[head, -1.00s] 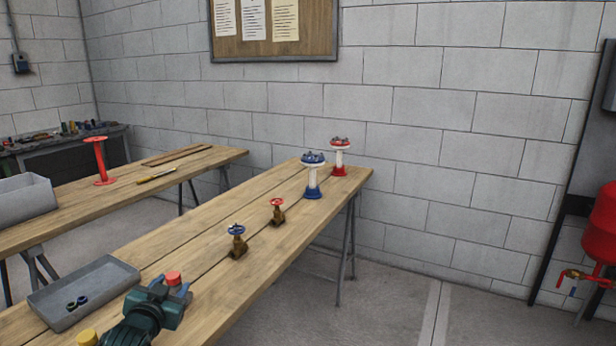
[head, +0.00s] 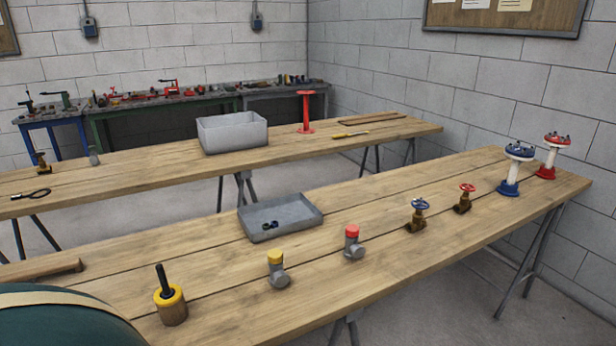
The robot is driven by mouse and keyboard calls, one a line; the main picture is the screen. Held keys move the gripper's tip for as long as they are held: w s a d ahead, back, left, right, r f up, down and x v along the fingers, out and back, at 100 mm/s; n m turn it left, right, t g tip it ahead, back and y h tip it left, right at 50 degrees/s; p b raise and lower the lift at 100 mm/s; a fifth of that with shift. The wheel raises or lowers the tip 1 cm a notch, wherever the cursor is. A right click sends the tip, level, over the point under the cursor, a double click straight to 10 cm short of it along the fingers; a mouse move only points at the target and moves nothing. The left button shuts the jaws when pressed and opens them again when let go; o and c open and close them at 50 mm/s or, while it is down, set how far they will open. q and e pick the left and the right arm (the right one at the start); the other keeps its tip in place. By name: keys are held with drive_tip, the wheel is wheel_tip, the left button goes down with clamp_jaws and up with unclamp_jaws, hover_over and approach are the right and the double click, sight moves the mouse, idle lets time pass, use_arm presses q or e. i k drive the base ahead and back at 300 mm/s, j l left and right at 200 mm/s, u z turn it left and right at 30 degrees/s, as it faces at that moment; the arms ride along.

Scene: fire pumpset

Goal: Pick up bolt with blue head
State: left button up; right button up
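I cannot clearly make out a bolt with a blue head. Two small dark pieces (head: 268,225), one with a hint of blue, lie in the shallow grey tray (head: 283,216) on the near table; they are too small to identify. The blue flange stand (head: 512,170) at the right end has small studs on top, too small to tell apart. Neither gripper shows. A dark green rounded part of me fills the lower left corner.
On the near table (head: 400,262) stand a wooden piece with a black rod (head: 171,298), yellow-capped (head: 278,270) and red-capped (head: 353,243) fittings, blue (head: 418,216) and red (head: 464,199) handwheel valves and a red flange stand (head: 550,157). A grey bin (head: 233,134) is on the far table.

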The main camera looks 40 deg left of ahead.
sight(167, 294)
drive_tip(key=u, duration=2.1)
